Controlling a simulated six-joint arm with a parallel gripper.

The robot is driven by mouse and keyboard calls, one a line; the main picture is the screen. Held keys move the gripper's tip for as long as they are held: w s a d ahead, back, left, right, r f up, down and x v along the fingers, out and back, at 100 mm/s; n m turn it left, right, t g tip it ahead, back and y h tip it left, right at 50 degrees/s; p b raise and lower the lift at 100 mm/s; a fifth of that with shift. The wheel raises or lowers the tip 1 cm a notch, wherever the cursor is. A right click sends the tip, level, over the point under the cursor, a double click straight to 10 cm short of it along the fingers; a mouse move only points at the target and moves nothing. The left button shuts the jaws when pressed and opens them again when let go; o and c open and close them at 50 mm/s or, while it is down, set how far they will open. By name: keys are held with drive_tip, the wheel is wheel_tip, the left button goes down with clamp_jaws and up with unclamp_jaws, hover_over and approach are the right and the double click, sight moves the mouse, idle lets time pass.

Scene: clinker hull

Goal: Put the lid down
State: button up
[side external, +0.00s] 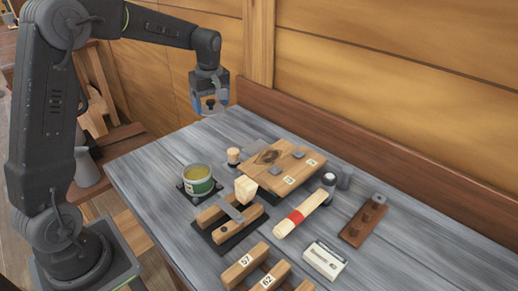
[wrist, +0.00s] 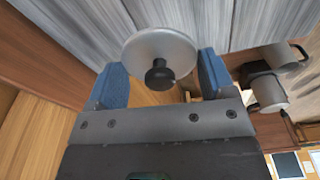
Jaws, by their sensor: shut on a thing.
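The lid is a pale grey disc (wrist: 150,44) with a black knob, seen in the wrist view between the two blue fingers of my gripper (wrist: 161,72). My gripper is shut on the lid. In the side view my gripper (side external: 210,103) is raised above the far left part of the workbench, and the lid is too small there to make out clearly. A green and white tin (side external: 199,186) stands open on a dark square mat, with yellowish contents showing. The tin is below my gripper in the picture, well apart from it.
The workbench (side external: 150,172) is clear at its left end. To the right of the tin lie a mallet (side external: 307,211), wooden blocks on a dark pad (side external: 228,222), a plank (side external: 284,163) and a small wooden peg (side external: 233,156). A wooden wall rises behind.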

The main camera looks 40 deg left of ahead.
sight(222, 106)
drive_tip(key=w+f, duration=0.1)
drive_tip(key=w+d, duration=0.1)
drive_tip(key=w, duration=0.1)
drive_tip(key=shift+f+m, duration=0.3)
drive_tip(key=shift+f, duration=0.1)
drive_tip(key=w+d+f, duration=0.2)
drive_tip(key=d, duration=0.1)
drive_tip(key=w+d+f, duration=0.2)
drive_tip(key=d, duration=0.1)
drive_tip(key=w+d+f, duration=0.2)
drive_tip(key=d, duration=0.1)
drive_tip(key=shift+d+f, duration=0.1)
drive_tip(key=shift+f, duration=2.15)
drive_tip(key=shift+f, duration=0.2)
drive_tip(key=o, duration=0.9)
drive_tip(key=shift+r, duration=0.1)
